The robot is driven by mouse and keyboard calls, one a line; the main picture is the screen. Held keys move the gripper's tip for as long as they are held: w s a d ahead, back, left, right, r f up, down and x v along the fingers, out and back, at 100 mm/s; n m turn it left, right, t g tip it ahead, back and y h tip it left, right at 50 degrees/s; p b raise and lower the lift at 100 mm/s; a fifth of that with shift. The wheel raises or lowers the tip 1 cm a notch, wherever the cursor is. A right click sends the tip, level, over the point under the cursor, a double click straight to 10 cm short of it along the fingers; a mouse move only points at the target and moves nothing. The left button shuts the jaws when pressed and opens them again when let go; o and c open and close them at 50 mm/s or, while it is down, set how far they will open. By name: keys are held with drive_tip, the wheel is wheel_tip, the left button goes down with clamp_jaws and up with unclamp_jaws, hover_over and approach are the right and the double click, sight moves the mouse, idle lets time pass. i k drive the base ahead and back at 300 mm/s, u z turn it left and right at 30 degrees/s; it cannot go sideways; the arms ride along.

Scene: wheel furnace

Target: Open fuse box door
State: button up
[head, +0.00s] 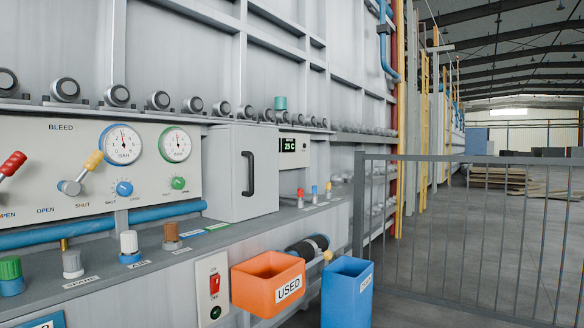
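The fuse box (218,175) is a light grey-white box on the panel, left of the middle in the head view. Its door (262,172) faces right and looks shut. A black vertical bar handle (248,174) is on the door, near its left edge. My gripper is not clearly in view. A dark rounded part (308,245) behind the bins may belong to my arm, but I cannot tell.
A bleed panel (60,165) with gauges and levers is at left. A grey railing (470,225) stands at right, with open floor (420,290) beyond.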

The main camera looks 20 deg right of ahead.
sight(254, 151)
drive_tip(key=z, duration=0.55)
drive_tip(key=i, duration=0.6)
drive_tip(key=z, duration=0.35)
